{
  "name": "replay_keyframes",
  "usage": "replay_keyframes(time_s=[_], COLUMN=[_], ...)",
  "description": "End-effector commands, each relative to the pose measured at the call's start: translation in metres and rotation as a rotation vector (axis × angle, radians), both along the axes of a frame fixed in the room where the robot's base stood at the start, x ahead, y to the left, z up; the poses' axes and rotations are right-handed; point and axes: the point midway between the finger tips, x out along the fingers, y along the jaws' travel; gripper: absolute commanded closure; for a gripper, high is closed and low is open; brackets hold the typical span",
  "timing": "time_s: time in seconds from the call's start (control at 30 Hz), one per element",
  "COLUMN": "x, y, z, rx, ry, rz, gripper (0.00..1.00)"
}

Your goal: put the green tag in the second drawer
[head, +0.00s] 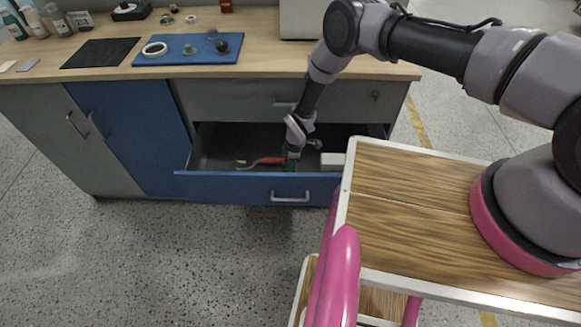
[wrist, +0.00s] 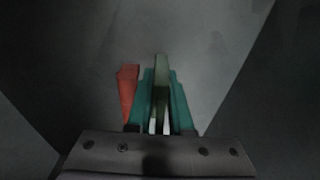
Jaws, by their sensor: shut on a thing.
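The second drawer (head: 230,184), with a blue front, stands open below a shut grey drawer. My gripper (head: 291,164) points down inside it, just behind the front panel. In the wrist view, my gripper's teal fingers (wrist: 162,88) are shut on the green tag (wrist: 162,72), a thin dark green piece standing up between them. The tag cannot be told apart from the fingers in the head view. Whether it touches the drawer floor, I cannot tell.
A red-handled tool (head: 266,160) lies in the drawer just left of my gripper; a red piece (wrist: 127,88) shows beside the fingers. A white block (head: 332,160) is at the drawer's right. The drawer's left part is mostly free. A wood-topped cart (head: 410,200) stands close at right.

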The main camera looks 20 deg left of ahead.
Motion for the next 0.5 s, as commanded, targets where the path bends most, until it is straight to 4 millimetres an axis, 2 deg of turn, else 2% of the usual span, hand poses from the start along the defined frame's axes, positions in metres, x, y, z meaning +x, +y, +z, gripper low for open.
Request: replay_keyframes(time_s=[0.4, 0.43, 0.47, 0.5], x=[0.0003, 0.0006, 0.0006, 0.0005], y=[0.0003, 0.0005, 0.0005, 0.0003], z=[-0.0064, -0.0062, -0.0059, -0.0059], rx=[0.001, 0.001, 0.001, 0.001], ry=[-0.001, -0.001, -0.001, -0.001], rz=[0.0, 0.0, 0.0, 0.0], gripper=[1.0, 0.73, 0.69, 0.69])
